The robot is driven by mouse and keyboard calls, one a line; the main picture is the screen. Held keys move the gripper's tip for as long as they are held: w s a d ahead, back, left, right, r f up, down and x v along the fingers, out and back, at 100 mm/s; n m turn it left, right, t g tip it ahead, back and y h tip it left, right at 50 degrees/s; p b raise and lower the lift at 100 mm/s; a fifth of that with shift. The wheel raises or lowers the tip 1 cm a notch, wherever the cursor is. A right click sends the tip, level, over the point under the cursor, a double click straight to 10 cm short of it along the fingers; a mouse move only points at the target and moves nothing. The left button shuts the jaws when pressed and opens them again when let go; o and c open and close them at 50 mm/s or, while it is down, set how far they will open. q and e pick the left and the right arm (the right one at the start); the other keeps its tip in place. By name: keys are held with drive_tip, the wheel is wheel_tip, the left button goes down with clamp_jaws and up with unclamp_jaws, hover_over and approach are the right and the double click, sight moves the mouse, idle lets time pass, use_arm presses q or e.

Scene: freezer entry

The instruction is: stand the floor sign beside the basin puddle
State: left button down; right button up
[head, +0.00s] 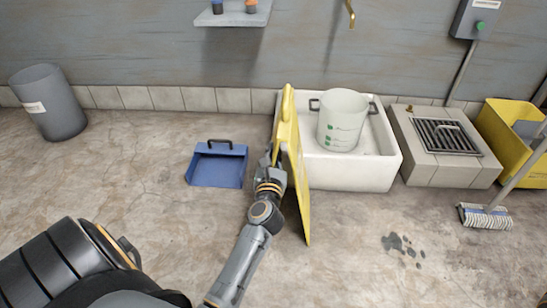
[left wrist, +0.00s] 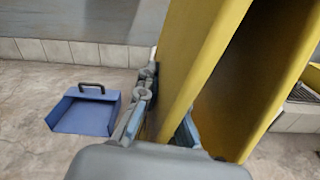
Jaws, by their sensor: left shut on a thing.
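The yellow floor sign (head: 300,185) is roughly upright, at the left front corner of the white basin (head: 350,175), and hides part of that corner. My left gripper (head: 271,166) is shut on one of its panels from the left side. In the left wrist view, the fingers of the gripper (left wrist: 166,122) lie on both sides of the near panel of the sign (left wrist: 205,60), with a second panel to the right. I cannot tell whether its lower edge touches the floor. A dark puddle (head: 402,246) lies on the floor in front of the basin, right of the sign. My right gripper is not in view.
A blue dustpan (head: 218,168) lies left of the sign. A bucket (head: 342,120) stands in the basin. A grated drain block (head: 445,145), a yellow bin (head: 505,140) and a mop (head: 487,215) are at the right. A grey bin (head: 48,102) stands far left. Floor around the puddle is clear.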

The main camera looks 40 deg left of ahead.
use_arm(q)
drive_tip(key=shift+r, duration=0.15)
drive_tip(key=shift+f, duration=0.2)
drive_tip(key=c, duration=1.5)
unclamp_jaws()
